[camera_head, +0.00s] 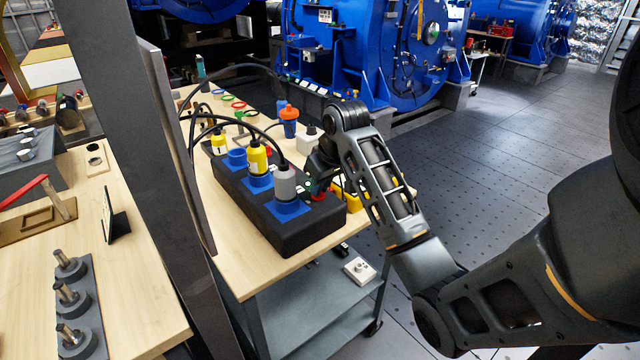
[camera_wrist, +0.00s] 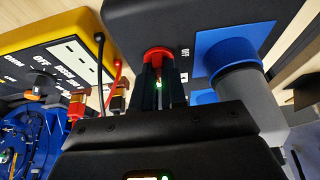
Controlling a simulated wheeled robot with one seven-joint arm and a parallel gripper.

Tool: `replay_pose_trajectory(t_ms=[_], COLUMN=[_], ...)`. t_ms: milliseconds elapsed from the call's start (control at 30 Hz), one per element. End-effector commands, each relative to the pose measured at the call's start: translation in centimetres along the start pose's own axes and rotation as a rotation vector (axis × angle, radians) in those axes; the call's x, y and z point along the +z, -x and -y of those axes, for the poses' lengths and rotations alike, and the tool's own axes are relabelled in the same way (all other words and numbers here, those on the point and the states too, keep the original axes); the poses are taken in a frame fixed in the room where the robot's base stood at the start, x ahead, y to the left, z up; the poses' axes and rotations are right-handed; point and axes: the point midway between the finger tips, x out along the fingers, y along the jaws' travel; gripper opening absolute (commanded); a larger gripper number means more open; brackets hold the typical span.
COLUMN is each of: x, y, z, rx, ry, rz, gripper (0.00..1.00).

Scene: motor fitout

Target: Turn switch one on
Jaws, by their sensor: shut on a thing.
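A black socket box (camera_head: 245,206) lies along the table, with blue sockets (camera_head: 288,211) on its top. A grey plug (camera_head: 285,183) and a yellow plug (camera_head: 258,158) stand in two of them; another yellow plug, marked 1, (camera_head: 219,145) is farther along. My gripper (camera_wrist: 160,85) is at the box's near end. Its two fingers are shut on a red switch knob (camera_wrist: 158,54), also partly seen in the head view (camera_head: 318,193). An OFF label (camera_wrist: 184,50) is printed beside the knob. The fingertips hide part of the knob, and its number is not readable.
A yellow box (camera_wrist: 45,62) with OFF markings, a dial and red and black leads is beside the socket box. Black cables arch over the plugs. An orange-capped blue bottle (camera_head: 289,122) stands behind. A grey post (camera_head: 120,100) rises at left.

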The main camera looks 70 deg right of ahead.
Motion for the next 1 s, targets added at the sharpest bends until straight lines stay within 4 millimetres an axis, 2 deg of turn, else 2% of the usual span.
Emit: replay_pose_trajectory(t_ms=[233,267,533,800,1000], x=[0.0,0.0,0.0,-0.1,-0.1], y=[-0.1,-0.1,0.0,0.2,2.7], z=[0.0,0.0,0.0,0.0,0.0], rx=[0.000,0.000,0.000,0.000,0.001], ry=[-0.001,-0.001,0.001,0.001,0.003], rz=[0.000,0.000,-0.001,-0.002,-0.006], gripper=[0.00,0.13,0.37,0.37,0.37])
